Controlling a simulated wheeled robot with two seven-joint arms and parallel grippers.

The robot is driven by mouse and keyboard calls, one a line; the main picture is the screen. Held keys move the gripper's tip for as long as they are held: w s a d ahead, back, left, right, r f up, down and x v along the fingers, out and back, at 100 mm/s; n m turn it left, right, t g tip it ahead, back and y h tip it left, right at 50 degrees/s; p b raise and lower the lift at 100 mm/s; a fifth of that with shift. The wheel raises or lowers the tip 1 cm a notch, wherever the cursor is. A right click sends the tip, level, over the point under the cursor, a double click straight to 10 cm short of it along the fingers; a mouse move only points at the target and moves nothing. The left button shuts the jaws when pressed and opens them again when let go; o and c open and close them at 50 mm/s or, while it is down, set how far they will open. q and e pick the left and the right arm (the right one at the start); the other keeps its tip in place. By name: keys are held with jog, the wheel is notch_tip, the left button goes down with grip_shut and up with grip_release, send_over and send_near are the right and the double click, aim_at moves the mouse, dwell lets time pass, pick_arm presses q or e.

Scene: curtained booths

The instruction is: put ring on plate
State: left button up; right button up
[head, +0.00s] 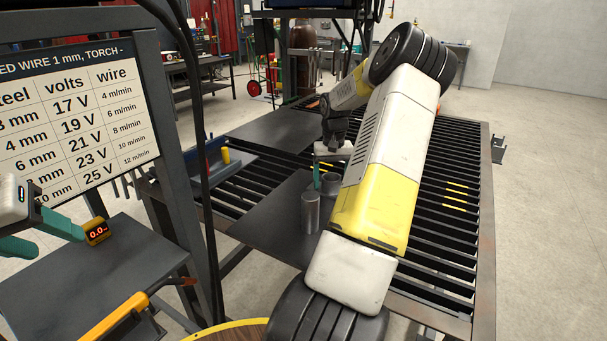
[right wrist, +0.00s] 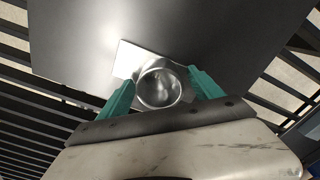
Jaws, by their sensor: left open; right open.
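A shiny hollow metal ring (right wrist: 160,88), like a short pipe piece, stands between the teal fingers of my right gripper (right wrist: 161,78) in the right wrist view. The fingers are spread to either side of it; I cannot tell whether they touch it. In the head view, two grey metal cylinders (head: 310,212) (head: 330,184) stand on a dark flat plate (head: 262,222), the farther one under my right gripper (head: 325,172). A small bright square (right wrist: 126,56) lies by the ring in the wrist view. My left gripper (head: 58,240) is open and empty at the left edge.
The slatted table (head: 455,215) has another dark plate (head: 275,130) behind. A blue tray (head: 212,163) with a yellow item stands left. A small orange display (head: 96,231) and a yellow-handled tool (head: 115,315) are near my left gripper. A settings board (head: 85,120) stands left.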

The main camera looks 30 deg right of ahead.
notch_tip(320, 180, up, 12)
jog(key=a+r+n, duration=0.2)
jog(key=a+r, duration=0.4)
jog(key=a, duration=0.4)
jog(key=s+a+r+n+t+h, duration=0.1)
jog(key=s+a+r, duration=0.15)
jog(key=a, duration=0.25)
jog(key=s+a+r+t, duration=0.1)
jog(key=s+a+r, duration=0.15)
jog(key=a, duration=0.35)
jog(key=s+a+f+n+t+y, duration=0.1)
jog(key=s+a+n+t+y, duration=0.1)
jog(key=s+a, duration=1.1)
jog(key=s+t+y, duration=0.1)
jog(key=s+t, duration=0.1)
jog(key=s, duration=0.1)
jog(key=shift+s+a+f, duration=0.2)
jog(key=shift+s+f, duration=0.05)
jog(key=shift+s, duration=0.15)
